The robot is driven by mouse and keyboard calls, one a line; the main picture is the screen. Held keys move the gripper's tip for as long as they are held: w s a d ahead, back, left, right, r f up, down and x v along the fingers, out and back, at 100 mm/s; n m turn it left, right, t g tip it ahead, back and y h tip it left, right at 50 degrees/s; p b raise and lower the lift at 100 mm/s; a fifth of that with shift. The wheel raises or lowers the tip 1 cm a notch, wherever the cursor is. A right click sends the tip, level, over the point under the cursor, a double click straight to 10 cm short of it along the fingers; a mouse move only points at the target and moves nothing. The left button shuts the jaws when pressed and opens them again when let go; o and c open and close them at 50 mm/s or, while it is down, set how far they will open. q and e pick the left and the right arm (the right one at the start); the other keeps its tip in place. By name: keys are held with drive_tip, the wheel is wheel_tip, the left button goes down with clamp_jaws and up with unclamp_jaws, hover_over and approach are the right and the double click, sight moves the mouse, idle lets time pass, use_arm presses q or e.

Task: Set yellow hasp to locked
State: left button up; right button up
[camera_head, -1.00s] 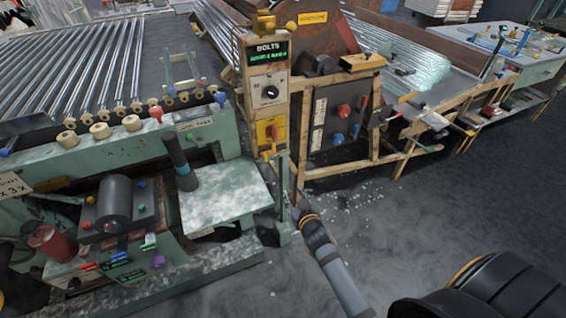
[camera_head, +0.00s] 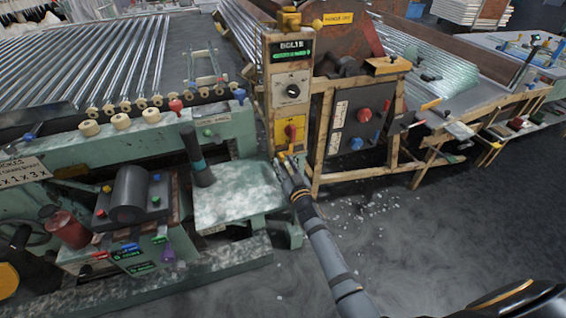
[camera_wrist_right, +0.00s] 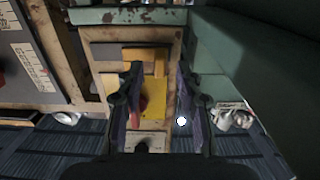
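On the upright control post under the BOLTS display is a yellow plate (camera_head: 281,131) with a red handle (camera_head: 290,131). Both show in the right wrist view, the plate (camera_wrist_right: 155,93) between the finger lines and the red handle (camera_wrist_right: 143,103) near the left finger. An orange-yellow bracket-like piece (camera_wrist_right: 143,54) sits at the plate's far end there; it may be the hasp. I cannot tell its locked state. My right gripper (camera_head: 286,163) is at the post's lower part, just below the plate. Its fingers (camera_wrist_right: 158,75) are apart and hold nothing. My left gripper is out of view.
A black dial (camera_head: 292,91) sits above the yellow plate. A pale green table (camera_head: 235,190) stands left of my right gripper. A dark panel with red and blue knobs (camera_head: 355,120) is to the right. Floor at the lower right is open, with scattered shards.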

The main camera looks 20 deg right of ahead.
drive_tip(key=shift+w, duration=1.1)
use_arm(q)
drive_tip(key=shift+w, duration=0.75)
use_arm(e)
clamp_jaws()
